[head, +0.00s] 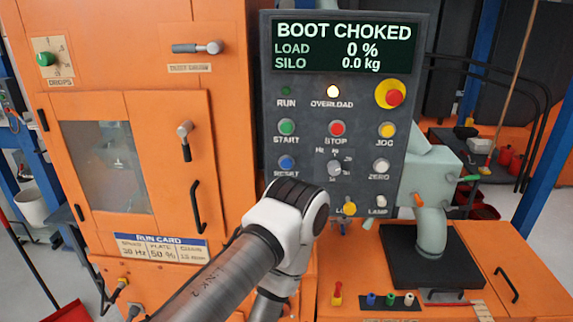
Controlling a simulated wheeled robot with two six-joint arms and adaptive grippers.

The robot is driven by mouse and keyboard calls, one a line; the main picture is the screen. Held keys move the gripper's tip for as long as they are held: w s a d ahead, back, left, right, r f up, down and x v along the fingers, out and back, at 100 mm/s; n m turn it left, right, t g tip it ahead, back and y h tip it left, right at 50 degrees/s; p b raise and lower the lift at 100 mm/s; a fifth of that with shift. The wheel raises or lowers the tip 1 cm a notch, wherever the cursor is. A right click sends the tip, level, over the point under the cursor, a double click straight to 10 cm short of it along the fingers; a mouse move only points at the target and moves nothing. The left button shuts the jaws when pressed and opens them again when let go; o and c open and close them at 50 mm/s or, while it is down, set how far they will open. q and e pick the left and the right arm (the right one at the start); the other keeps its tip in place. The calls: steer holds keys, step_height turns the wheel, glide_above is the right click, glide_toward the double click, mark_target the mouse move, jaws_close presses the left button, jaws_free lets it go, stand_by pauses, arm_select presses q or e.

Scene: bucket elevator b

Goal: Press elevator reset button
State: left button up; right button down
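The blue RESET button (287,163) is on the left side of the dark control panel (305,112), below the green START button (286,127). It is uncovered, with its label just above my arm's white joint. That joint covers the panel's lower left corner. The panel's screen (345,46) reads BOOT CHOKED, load 0 %, silo 0.0 kg. The OVERLOAD lamp (333,91) is lit and the RUN lamp (286,91) looks dark. One arm of mine comes in from the lower left and bends down at the joint. Neither gripper shows.
Red STOP (337,128), yellow JOG (387,130), white ZERO (379,167), a selector knob (334,168) and a red emergency stop (394,97) share the panel. Left is an orange cabinet door (150,170) with handles. An orange bench (500,250) stands right.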

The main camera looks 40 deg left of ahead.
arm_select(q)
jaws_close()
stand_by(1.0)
